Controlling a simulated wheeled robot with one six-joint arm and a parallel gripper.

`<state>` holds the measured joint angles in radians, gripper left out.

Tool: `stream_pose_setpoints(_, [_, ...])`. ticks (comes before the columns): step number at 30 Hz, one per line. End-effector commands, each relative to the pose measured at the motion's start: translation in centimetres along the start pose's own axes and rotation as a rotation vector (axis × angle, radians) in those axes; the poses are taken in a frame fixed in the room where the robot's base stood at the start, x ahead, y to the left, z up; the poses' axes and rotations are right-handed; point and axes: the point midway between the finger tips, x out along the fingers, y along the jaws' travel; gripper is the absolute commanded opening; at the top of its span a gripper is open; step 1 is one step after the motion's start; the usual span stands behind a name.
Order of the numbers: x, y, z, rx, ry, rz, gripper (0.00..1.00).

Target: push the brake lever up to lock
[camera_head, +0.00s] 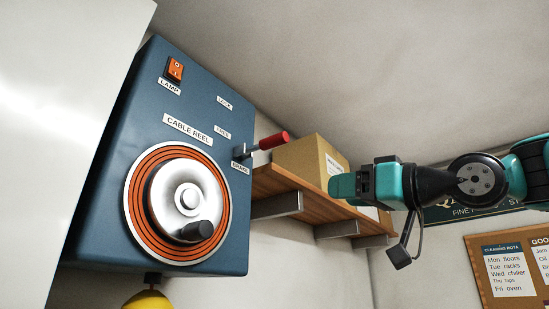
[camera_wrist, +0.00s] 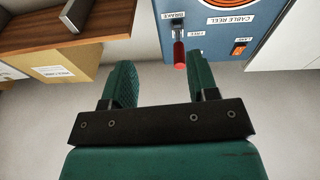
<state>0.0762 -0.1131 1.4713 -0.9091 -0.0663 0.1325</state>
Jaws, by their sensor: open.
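The brake lever has a red grip (camera_head: 272,140) on a metal stem and sticks out from the right side of the blue cable reel box (camera_head: 107,190). It sits between the FREE label (camera_head: 223,132) and the BRAKE label (camera_head: 240,167), below the LOCK label (camera_head: 224,102). My gripper (camera_head: 335,187) is to the right of the lever and lower, apart from it. In the wrist view, which shows the box upside down, my gripper (camera_wrist: 160,72) is open and empty. The red grip (camera_wrist: 180,56) appears beyond the fingertips, nearer the right finger.
The box front carries a reel crank (camera_head: 199,231) and an orange lamp switch (camera_head: 175,69). A yellow object (camera_head: 148,300) hangs below. A notice board (camera_head: 474,268) is at right.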

Motion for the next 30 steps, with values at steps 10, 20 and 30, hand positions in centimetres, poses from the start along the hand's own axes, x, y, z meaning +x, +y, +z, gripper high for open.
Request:
stream_pose_setpoints(10, [0.6, -1.3, -8.6, -0.102, 0.204, -0.072, 0.54])
stream_pose_setpoints(20, [7.6, -1.9, -10.3, -0.1, 0.2, -0.073, 0.54])
stream_pose_setpoints(30, [14.3, -2.4, -11.4, -0.102, 0.199, -0.069, 0.54])
